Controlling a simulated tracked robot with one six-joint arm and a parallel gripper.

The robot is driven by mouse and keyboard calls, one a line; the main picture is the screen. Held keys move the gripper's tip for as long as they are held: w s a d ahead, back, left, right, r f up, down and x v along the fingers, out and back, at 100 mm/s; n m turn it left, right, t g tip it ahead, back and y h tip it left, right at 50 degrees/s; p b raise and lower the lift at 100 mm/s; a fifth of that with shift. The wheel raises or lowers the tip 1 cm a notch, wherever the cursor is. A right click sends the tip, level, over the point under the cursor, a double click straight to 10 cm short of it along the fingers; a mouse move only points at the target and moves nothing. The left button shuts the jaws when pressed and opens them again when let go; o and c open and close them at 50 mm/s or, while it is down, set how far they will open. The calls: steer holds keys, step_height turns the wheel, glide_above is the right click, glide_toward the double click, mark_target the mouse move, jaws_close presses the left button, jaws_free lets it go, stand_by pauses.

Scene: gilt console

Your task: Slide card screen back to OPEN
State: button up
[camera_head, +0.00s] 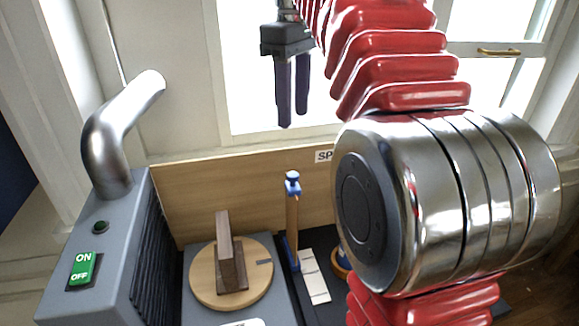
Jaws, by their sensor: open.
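My gripper (292,115) hangs at the upper middle, fingers pointing down and apart, with nothing between them. It is above and behind the bench items, in front of the bright window. I cannot tell for sure which part is the card screen. A white marked card (314,276) lies on the dark base right of a blue-topped wooden post (293,215). A tan upright board (230,180) stands along the back; its white label (324,156) is cut off by my arm after "SP". No OPEN mark is visible. My red and chrome arm hides the right side.
A grey box (110,230) with a bent metal pipe (125,130) and a green ON/OFF switch (82,268) stands left. A round wooden disc (205,290) carries a brown upright block (231,260). A brass handle (498,52) is on the window frame.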

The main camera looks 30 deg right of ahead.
mark_target(293, 173)
steer(key=shift+f, duration=0.1)
steer(key=shift+f, duration=6.8)
steer(key=shift+c, duration=0.2)
jaws_close()
